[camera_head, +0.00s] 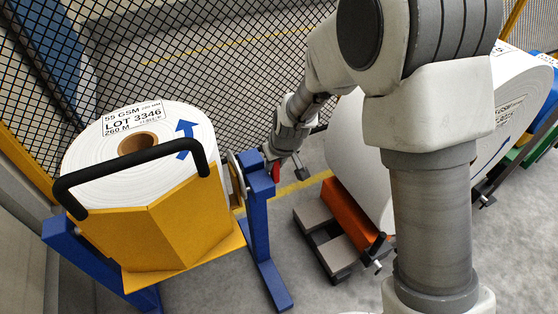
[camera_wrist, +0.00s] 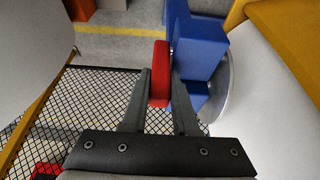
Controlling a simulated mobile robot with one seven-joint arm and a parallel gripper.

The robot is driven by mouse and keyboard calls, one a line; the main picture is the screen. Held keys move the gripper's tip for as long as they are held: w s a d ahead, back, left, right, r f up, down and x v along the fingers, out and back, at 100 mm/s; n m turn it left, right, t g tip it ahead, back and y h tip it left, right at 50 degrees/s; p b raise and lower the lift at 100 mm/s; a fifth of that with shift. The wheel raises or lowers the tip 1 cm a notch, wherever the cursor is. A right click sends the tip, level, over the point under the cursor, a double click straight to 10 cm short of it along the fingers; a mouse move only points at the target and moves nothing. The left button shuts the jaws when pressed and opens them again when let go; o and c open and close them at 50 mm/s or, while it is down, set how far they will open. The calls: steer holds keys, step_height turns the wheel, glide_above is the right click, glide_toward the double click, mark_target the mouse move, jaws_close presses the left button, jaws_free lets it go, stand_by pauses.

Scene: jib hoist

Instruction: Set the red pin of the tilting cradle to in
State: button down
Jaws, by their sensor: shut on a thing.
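The tilting cradle (camera_head: 175,235) is yellow with a black handle bar and sits between blue stands (camera_head: 257,215) at the left of the head view. It holds a large white roll (camera_head: 85,155) standing with its cored end up. The red pin (camera_wrist: 160,72) is at the side of the blue stand's top, and a bit of its red shows in the head view (camera_head: 276,170). My gripper (camera_wrist: 161,88) is shut on the red pin, one finger on each side. How far in the pin sits is hidden by the fingers and the blue post.
A second white roll (camera_head: 345,150) lies on an orange support (camera_head: 352,215) to the right, behind my arm. Grey blocks (camera_head: 322,235) stand on the floor beside it. A black mesh fence (camera_head: 200,60) runs along the back.

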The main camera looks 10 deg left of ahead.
steer(key=shift+s+a, duration=0.2)
steer(key=c, duration=0.7)
jaws_free()
steer(key=shift+r, duration=0.1)
steer(key=shift+d+r, duration=0.1)
steer(key=shift+r, duration=0.2)
steer(key=p+v, duration=0.5)
steer(key=v, duration=1.1)
steer(key=shift+s+d+r, duration=0.15)
steer(key=shift+s+r, duration=0.05)
steer(key=shift+r, duration=0.05)
